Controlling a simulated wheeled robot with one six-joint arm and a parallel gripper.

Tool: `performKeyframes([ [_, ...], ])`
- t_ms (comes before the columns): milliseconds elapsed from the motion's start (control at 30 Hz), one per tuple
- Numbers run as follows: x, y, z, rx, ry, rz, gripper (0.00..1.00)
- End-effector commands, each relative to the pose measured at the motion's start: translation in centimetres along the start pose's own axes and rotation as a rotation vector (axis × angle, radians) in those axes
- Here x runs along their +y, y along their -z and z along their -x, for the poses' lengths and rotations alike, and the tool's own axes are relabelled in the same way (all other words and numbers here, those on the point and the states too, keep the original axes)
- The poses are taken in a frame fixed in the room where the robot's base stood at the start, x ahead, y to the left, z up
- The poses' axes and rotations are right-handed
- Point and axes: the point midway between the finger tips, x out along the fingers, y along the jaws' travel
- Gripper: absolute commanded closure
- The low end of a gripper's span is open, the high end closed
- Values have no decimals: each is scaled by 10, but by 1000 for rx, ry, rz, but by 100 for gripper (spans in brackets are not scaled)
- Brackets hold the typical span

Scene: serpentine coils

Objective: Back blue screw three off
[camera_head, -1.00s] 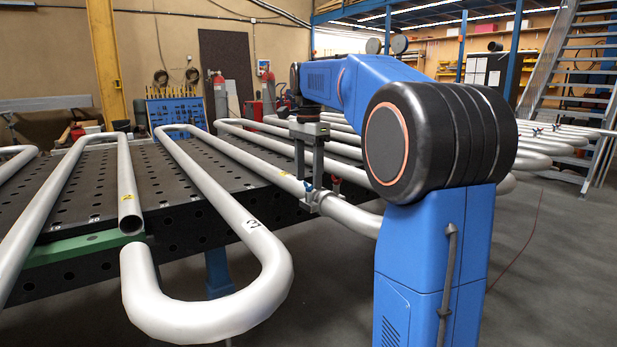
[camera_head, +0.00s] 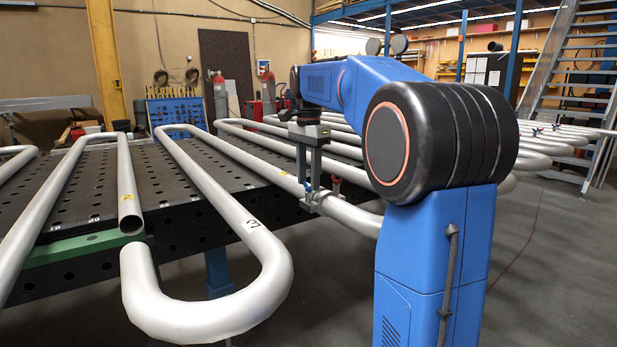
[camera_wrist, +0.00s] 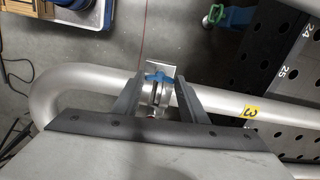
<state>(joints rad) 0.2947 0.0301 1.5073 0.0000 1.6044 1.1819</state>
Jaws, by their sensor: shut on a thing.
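The blue screw (camera_wrist: 160,78) has a winged head and sits on a small silver clamp (camera_wrist: 158,95) on a grey pipe (camera_wrist: 222,101). A yellow tag marked 3 (camera_wrist: 250,112) is on this pipe, right of the clamp. My gripper (camera_wrist: 157,80) is shut on the blue screw, one finger on each side of its wings. In the head view my gripper (camera_head: 313,188) reaches down to the pipe beside the table edge. The blue screw shows there only as a small blue spot (camera_head: 308,186), with a red knob (camera_head: 337,181) to its right. The screw's thread is hidden.
A black perforated table (camera_head: 185,215) carries several bent pipes. A near pipe bend (camera_head: 265,290) sticks out past the table's front edge. Grey floor is free at the right.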

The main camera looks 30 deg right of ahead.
Motion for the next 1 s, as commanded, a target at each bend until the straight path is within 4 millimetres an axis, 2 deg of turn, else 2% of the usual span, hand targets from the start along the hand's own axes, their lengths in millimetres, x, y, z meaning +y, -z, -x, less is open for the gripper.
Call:
performKeyframes([
  [267, 0, 0, 0, 0, 0, 192, 84],
  [1000, 0, 0, -1, -1, -1, 894, 84],
])
